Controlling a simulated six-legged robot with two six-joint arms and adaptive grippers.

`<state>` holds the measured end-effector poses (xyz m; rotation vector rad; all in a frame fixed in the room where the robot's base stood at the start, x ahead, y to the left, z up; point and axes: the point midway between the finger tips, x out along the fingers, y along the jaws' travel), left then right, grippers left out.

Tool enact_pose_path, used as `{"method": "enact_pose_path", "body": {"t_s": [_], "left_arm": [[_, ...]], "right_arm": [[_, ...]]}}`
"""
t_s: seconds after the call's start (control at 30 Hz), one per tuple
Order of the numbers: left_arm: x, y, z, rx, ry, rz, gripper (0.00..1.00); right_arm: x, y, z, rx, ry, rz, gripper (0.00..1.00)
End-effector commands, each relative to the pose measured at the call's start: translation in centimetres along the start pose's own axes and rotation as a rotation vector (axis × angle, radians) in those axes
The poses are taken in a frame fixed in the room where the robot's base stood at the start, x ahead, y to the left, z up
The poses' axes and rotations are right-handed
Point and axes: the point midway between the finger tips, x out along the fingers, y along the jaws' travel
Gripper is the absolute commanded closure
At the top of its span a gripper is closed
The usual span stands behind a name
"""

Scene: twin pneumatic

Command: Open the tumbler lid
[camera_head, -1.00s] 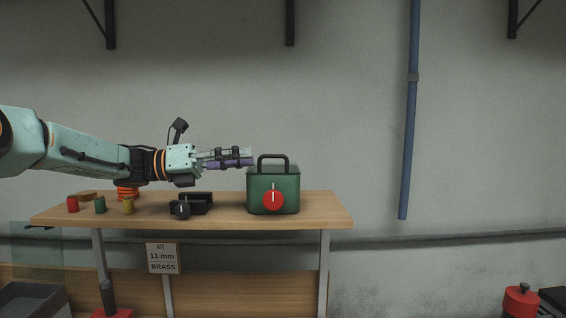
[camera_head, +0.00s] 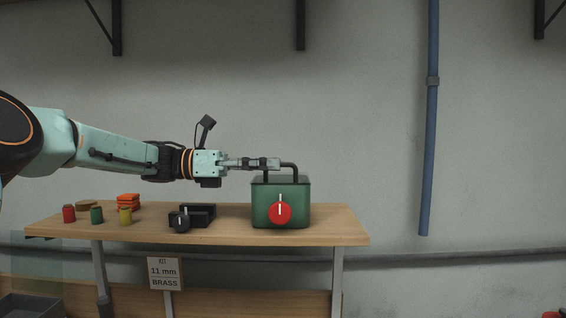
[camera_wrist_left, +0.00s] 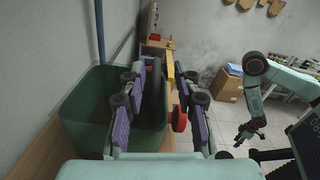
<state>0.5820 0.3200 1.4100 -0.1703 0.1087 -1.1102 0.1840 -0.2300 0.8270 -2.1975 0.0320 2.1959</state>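The tumbler is a green box (camera_head: 265,205) with a black arched handle (camera_head: 295,168) on its top and a red dial with a white mark (camera_head: 280,213) on its front. It stands on the bench. My left gripper (camera_head: 274,164) reaches in from the left, its fingertips level with the handle. In the left wrist view, its purple-padded fingers (camera_wrist_left: 160,110) are spread apart with the black handle (camera_wrist_left: 154,80) between them. The green top (camera_wrist_left: 90,105) shows on the left there. My right gripper (camera_wrist_left: 246,134) shows small at the right of that view, away from the box.
The wooden bench (camera_head: 225,235) also holds red, green and yellow spools (camera_head: 96,215), an orange stack (camera_head: 128,201) and a black holder (camera_head: 200,212). A sign (camera_head: 164,273) hangs at its front. A blue pipe (camera_head: 428,150) runs down the wall. The bench right of the box is clear.

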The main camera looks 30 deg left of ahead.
Motion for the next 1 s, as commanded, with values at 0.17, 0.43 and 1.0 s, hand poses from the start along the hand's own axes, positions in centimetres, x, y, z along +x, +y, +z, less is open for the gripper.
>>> {"method": "enact_pose_path", "body": {"t_s": [0.17, 0.43, 1.0], "left_arm": [[2.4, 0.1, 0.0, -0.002, 0.003, -0.001, 0.68], [3.4, 0.3, -0.1, -0.003, 0.001, -0.002, 0.68], [3.4, 0.4, 0.0, -0.002, 0.000, -0.001, 1.00]], "right_arm": [[-0.6, 0.0, 0.0, 0.000, 0.001, 0.000, 0.60], [-0.7, 0.0, 0.0, 0.000, 0.000, 0.000, 0.60], [-0.6, 0.0, 0.0, 0.000, 0.000, 0.000, 0.60]]}}
